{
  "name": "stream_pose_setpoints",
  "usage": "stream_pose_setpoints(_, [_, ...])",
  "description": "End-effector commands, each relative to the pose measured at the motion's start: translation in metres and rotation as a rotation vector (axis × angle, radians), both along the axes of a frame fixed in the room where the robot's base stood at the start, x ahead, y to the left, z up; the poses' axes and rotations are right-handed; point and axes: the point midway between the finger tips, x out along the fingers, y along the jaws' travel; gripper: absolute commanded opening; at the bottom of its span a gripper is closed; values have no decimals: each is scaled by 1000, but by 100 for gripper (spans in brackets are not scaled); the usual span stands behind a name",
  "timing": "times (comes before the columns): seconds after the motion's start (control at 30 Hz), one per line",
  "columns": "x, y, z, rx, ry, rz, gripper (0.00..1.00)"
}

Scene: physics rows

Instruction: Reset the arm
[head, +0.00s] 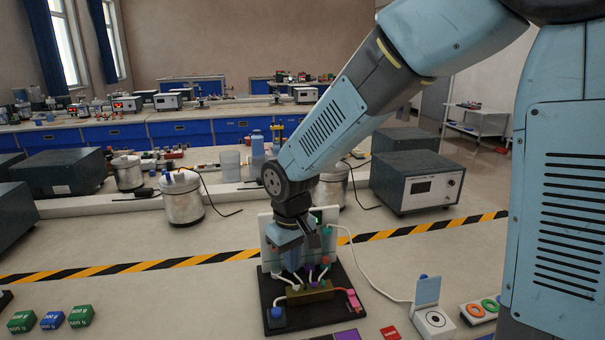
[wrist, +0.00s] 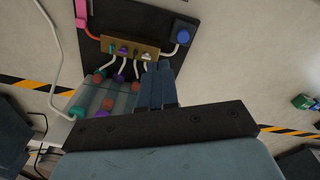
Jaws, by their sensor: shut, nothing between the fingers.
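My arm reaches down from the upper right in the head view. My gripper (head: 309,233) points downward, just above a dark board (head: 314,312) that carries a brass-coloured block (head: 310,293) with coloured plugs and white cables. In the wrist view my gripper (wrist: 158,66) has its two blue fingers together with nothing between them, and the tips appear close to the brass block (wrist: 130,47). I cannot tell whether they touch it. A blue knob (wrist: 184,36) sits at the board's corner. The gripper partly hides the white panel (head: 267,240) behind the board.
Coloured weights (head: 52,320) lie at the left. A white device with a blue lid (head: 428,291) stands right of the board. A metal canister (head: 182,198) and a grey power unit (head: 416,182) stand behind the striped tape (head: 130,268). Bare table lies left of the board.

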Motion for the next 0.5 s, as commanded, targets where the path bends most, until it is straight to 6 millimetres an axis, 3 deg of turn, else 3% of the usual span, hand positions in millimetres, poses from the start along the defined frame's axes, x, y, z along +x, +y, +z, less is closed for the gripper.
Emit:
stream_pose_setpoints(0.27, [1, -77, 62, 20, -111, -165, 0])
stream_pose_setpoints(0.5, [-15, -138, 105, 47, -196, -302, 0])
